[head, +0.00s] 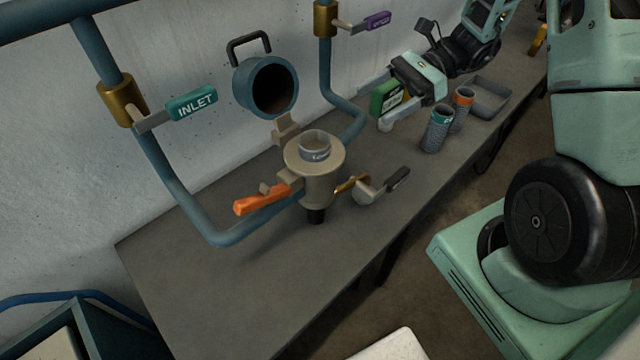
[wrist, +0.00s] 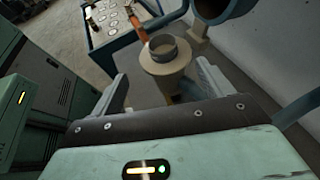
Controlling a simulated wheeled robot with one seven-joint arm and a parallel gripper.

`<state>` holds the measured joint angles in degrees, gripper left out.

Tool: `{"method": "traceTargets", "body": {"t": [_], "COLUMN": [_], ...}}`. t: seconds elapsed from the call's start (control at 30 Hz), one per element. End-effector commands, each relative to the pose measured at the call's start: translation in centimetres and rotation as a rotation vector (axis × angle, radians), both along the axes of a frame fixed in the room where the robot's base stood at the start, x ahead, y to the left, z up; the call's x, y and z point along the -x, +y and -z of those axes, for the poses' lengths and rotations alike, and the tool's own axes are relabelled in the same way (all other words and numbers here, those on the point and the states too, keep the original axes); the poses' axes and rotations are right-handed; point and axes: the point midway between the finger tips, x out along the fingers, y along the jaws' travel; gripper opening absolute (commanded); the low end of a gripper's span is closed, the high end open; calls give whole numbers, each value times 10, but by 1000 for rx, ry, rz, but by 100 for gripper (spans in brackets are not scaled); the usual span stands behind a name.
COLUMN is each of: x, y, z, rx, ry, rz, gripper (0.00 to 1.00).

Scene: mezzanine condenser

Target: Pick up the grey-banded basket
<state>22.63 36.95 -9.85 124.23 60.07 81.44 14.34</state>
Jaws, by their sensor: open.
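The grey-banded basket (head: 315,147) sits in the open top of a beige strainer housing (head: 318,180); only its upper rim and grey band with lettering show. It also shows in the wrist view (wrist: 163,46), beyond my fingers. The housing's round lid (head: 268,87) is swung up and back, with its dark inside facing out. My gripper (wrist: 163,86) is open and empty, its two fingers apart, with the housing in line between them but farther off. In the head view my gripper is right of the housing, above the bench, its fingers partly hidden.
A teal-banded basket (head: 437,132) and an orange-banded basket (head: 463,103) stand on the bench (head: 240,300) near a grey tray (head: 490,97). An orange handle (head: 262,199), a dark-gripped lever (head: 385,186) and blue pipes (head: 185,190) surround the housing. The front bench is clear.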

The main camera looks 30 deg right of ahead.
Motion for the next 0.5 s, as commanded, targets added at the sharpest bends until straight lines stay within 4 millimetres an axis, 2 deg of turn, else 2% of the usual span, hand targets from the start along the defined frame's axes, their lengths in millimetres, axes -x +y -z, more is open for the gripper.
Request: {"method": "traceTargets", "body": {"t": [0.07, 0.13, 0.5], "x": [-2, -3, -7], "y": [0, 9, 80], "z": [3, 4, 32], "rx": [-12, -13, -11], "ry": [7, 9, 10], "rz": [20, 21, 14], "gripper": [79, 79, 79]}}
